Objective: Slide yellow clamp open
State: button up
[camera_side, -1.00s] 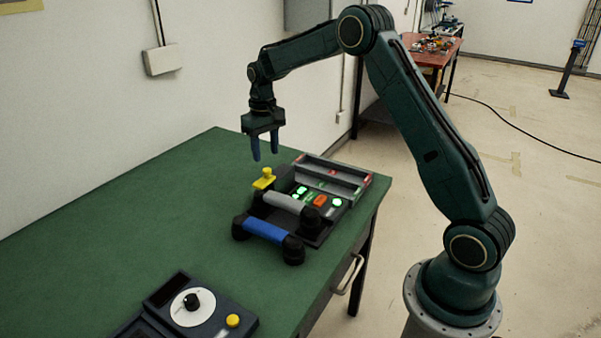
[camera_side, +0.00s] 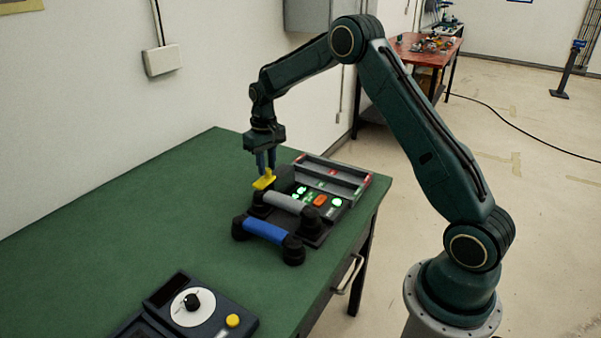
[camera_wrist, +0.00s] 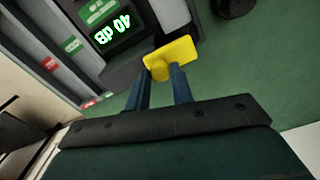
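The yellow clamp (camera_side: 264,181) sits at the back left of the dark phone console (camera_side: 311,236), near the end of the grey handset. It also shows in the wrist view (camera_wrist: 172,58), just beyond my fingertips. My gripper (camera_side: 266,169) points straight down over the clamp, with its two blue fingers at its raised knob. In the wrist view my gripper (camera_wrist: 161,72) has one finger on either side of the clamp's near part.
The grey handset (camera_side: 286,202) and blue handset (camera_side: 264,231) lie in front of the clamp. A grey tray (camera_side: 345,184) adjoins the console at the back right. A dial box (camera_side: 207,304) stands at the near left. The green table (camera_side: 150,215) is clear to the left.

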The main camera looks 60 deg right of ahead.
jog(key=shift+d, duration=2.8)
grip_shut()
jog(key=o, duration=0.9)
grip_release()
jog(key=shift+d, duration=0.1)
jog(key=shift+c, duration=0.2)
jog(key=shift+o, duration=0.6)
jog(key=shift+r, duration=0.1)
jog(key=shift+r, duration=0.2)
notch_tip(320, 180, up, 13)
jog(key=shift+r, duration=0.15)
